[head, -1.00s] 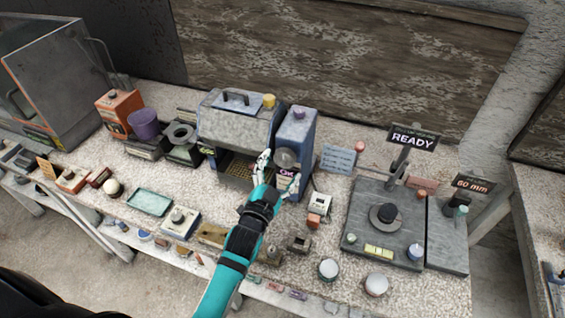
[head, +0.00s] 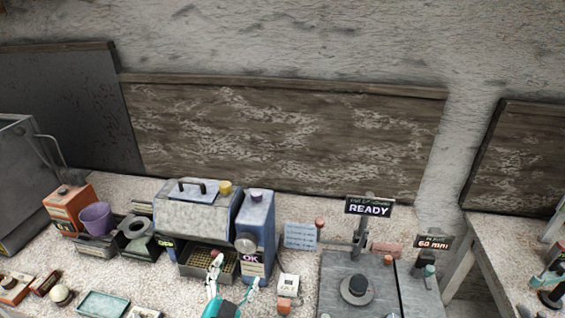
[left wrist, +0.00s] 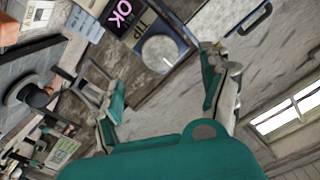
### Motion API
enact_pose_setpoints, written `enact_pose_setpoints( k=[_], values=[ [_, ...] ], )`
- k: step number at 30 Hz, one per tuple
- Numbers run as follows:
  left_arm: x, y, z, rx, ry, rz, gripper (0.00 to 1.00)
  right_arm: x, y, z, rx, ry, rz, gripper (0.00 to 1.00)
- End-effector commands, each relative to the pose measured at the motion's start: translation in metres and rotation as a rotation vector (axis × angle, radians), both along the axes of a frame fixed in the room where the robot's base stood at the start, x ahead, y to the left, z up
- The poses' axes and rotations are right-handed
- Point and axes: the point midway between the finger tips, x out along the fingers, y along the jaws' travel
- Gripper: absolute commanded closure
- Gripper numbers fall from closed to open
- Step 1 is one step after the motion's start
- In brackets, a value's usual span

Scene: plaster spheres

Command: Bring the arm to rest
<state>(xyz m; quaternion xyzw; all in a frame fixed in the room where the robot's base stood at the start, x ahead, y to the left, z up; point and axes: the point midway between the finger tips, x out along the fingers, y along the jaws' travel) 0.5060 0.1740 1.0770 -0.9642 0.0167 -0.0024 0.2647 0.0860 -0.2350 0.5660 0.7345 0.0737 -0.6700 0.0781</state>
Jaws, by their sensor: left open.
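My left gripper (head: 235,273) is teal with pale fingers. It is at the bottom of the head view, in front of the grey press box (head: 199,214) and the blue unit with an OK label (head: 256,225). Its fingers are spread with nothing between them. In the left wrist view the open fingers (left wrist: 149,62) show on either side of the blue unit's round knob (left wrist: 160,53), which lies beyond them. I cannot tell the exact gap to it. Most of the left arm is below the head view. My right gripper is in neither view.
To the right stand a grey plate with a dark round piece (head: 357,289), a READY sign (head: 369,206) and a 60 mm sign (head: 433,243). To the left are a purple cup (head: 96,218), an orange box (head: 68,206) and a green tray (head: 102,305). A small white device (head: 288,285) stands close by.

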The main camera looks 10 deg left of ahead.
Motion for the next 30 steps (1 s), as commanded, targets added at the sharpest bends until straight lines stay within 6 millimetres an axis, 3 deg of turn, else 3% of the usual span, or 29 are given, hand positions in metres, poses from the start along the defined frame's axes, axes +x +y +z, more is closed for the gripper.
enact_pose_setpoints(
  k=[4, 7, 15, 21, 30],
  values=[
    [-0.008, 0.007, -0.012, -0.033, 0.098, 0.013, 0.21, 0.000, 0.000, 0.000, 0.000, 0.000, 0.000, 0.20],
    [-0.026, 0.015, -0.031, -0.085, 0.255, 0.034, 0.21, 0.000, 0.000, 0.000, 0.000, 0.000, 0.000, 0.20],
    [-0.114, 0.028, -0.077, -0.236, 0.758, 0.122, 0.21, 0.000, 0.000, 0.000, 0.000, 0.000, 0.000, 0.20],
    [-0.168, 0.030, -0.087, -0.282, 0.985, 0.173, 0.21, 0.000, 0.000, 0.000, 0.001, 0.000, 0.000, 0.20],
    [-0.237, 0.032, -0.087, -0.307, 1.240, 0.241, 0.21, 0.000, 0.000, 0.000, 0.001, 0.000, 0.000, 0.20]
  ],
)
